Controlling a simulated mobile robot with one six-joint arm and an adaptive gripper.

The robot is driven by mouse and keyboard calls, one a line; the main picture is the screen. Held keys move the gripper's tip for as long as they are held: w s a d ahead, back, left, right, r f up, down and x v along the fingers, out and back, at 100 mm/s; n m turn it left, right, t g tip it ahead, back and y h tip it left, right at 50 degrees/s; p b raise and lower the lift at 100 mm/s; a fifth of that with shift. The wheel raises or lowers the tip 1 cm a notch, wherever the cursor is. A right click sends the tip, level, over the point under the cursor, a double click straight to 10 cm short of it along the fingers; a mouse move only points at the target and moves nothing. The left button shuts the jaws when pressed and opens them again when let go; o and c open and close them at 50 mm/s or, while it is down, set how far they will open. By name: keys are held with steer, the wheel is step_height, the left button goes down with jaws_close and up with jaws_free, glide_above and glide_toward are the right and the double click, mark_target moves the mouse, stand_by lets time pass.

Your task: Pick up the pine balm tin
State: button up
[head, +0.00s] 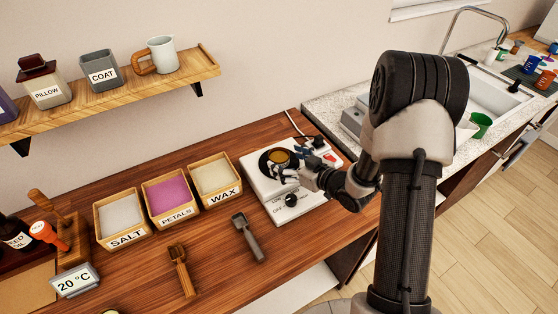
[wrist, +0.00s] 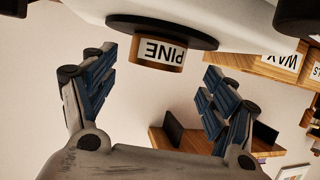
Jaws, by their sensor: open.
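The pine balm tin (head: 280,157) sits on the black round plate of a white hot plate in the head view, its amber top showing. In the wrist view, which is upside down, the tin (wrist: 158,52) shows its PINE label and stands upright on the black plate. My gripper (wrist: 160,66) is open, with one blue-padded finger to each side of the tin in that view. Neither finger visibly touches it. In the head view my gripper (head: 287,172) is right at the tin and partly hides it.
The hot plate (head: 294,207) has a dial in front and a cable behind. Left of it stand open boxes of wax (head: 215,178), petals (head: 170,197) and salt (head: 122,214). A grey scoop (head: 248,238) lies in front. A wall shelf (head: 120,95) hangs above; the sink (head: 497,87) is right.

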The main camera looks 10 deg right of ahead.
mark_target(273, 151)
steer(key=x, duration=0.2)
steer(key=b+x, duration=0.1)
steer(key=x, duration=0.2)
steer(key=shift+w+d+r, duration=0.1)
steer(key=shift+w+d, duration=0.05)
steer(key=shift+d, duration=0.1)
steer(key=shift+c, duration=0.5)
steer(key=c, duration=1.2)
steer(key=shift+r, duration=0.2)
